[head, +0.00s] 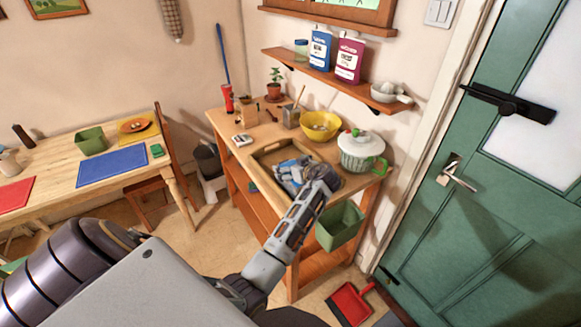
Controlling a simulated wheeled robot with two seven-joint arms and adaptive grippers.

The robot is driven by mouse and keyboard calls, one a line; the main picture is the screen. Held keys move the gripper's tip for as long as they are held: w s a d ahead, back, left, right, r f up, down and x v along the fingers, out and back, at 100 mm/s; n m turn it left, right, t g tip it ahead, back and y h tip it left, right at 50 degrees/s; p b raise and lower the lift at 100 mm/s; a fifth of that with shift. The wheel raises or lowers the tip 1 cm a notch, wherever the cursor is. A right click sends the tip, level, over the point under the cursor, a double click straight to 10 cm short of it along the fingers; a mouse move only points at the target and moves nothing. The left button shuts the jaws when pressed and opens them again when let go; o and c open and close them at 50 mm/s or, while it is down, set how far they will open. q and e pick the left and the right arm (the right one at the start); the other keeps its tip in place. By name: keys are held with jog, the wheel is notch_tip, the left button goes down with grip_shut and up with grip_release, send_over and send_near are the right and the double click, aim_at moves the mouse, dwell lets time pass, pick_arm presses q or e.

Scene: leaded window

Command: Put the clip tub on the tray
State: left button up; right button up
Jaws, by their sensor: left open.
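My left gripper (326,175) is above the right end of the tray, at the end of my forearm. It is open; its fingertips are hard to make out. A white lidded tub with green clip-like handles (360,158) stands on the bench to the right of the tray, apart from it; it looks like the clip tub. My gripper is to its lower left and not touching it as far as I can see. My right gripper is out of view.
A yellow bowl (320,126) stands behind the tray, and a metal holder (291,117) stands beside it. A green bin (340,228) is at the bench's front right side. A shelf (330,80) with boxes is above. A green door (480,190) is at right.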

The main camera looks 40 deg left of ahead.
pick_arm(q)
jog(key=shift+r, duration=0.15)
jog(key=b+v, duration=0.1)
jog(key=v, duration=0.5)
jog(key=shift+s+d+r, duration=0.3)
jog(key=shift+d, duration=0.3)
